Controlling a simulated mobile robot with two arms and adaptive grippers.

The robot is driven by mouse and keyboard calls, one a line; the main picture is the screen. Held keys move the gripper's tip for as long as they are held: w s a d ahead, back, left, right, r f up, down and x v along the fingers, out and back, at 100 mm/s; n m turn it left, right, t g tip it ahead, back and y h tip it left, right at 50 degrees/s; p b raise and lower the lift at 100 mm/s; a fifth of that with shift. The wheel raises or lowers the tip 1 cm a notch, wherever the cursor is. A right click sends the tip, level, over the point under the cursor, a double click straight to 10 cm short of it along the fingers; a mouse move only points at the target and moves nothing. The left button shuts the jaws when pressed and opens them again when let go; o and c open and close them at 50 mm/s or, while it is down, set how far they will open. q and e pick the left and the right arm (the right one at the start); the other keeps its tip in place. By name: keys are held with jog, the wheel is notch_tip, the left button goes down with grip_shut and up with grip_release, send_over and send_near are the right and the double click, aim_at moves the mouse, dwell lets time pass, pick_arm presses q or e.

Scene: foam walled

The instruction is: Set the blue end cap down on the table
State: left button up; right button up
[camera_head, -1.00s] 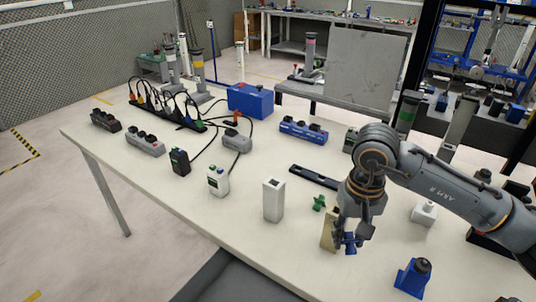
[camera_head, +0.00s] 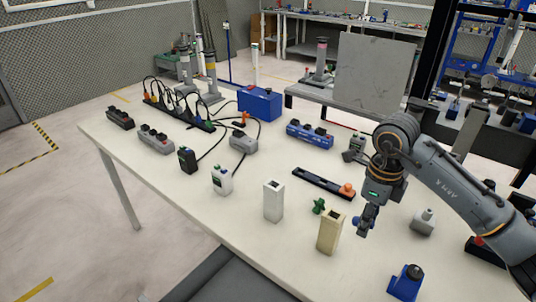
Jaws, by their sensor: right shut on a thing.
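My right gripper (camera_head: 367,216) comes in from the right and points down, right of the beige block. It is shut on the small blue end cap (camera_head: 361,226), which shows at its fingertips. The fingers partly hide the cap. The cap appears a little above the white table (camera_head: 290,258), though I cannot tell the exact gap. My left gripper is not in view.
A beige upright block (camera_head: 330,233) and a green part (camera_head: 319,206) stand left of the gripper. A white block (camera_head: 273,203) is farther left. A blue part (camera_head: 406,284) is at the front right, a grey-white part (camera_head: 423,222) to the right. Bare table lies between them.

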aim_at(367, 244)
jog(key=m, duration=0.3)
jog(key=w+m, duration=0.1)
jog(key=m, duration=0.1)
jog(key=shift+d+r, duration=0.15)
jog(key=shift+d, duration=0.2)
jog(key=m, duration=0.3)
jog(key=shift+w+d, duration=0.2)
jog(key=d+f+m+p, duration=0.1)
jog(key=f+m, duration=0.2)
jog(key=m, duration=0.3)
jog(key=w+d+f+m, duration=0.1)
jog(key=f+m, duration=0.3)
jog(key=m, duration=0.2)
jog(key=f+m+p, duration=0.1)
jog(key=f+m, duration=0.2)
jog(key=m, duration=0.3)
jog(key=shift+w+d+f+m+p, duration=0.2)
jog(key=shift+w+d+m+p, duration=0.1)
jog(key=shift+w+d+m, duration=0.1)
jog(key=shift+f, duration=0.25)
jog(key=o, duration=0.9)
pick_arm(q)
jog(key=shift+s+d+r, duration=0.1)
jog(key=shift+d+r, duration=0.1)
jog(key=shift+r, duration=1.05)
pick_arm(e)
jog(key=shift+o, duration=0.2)
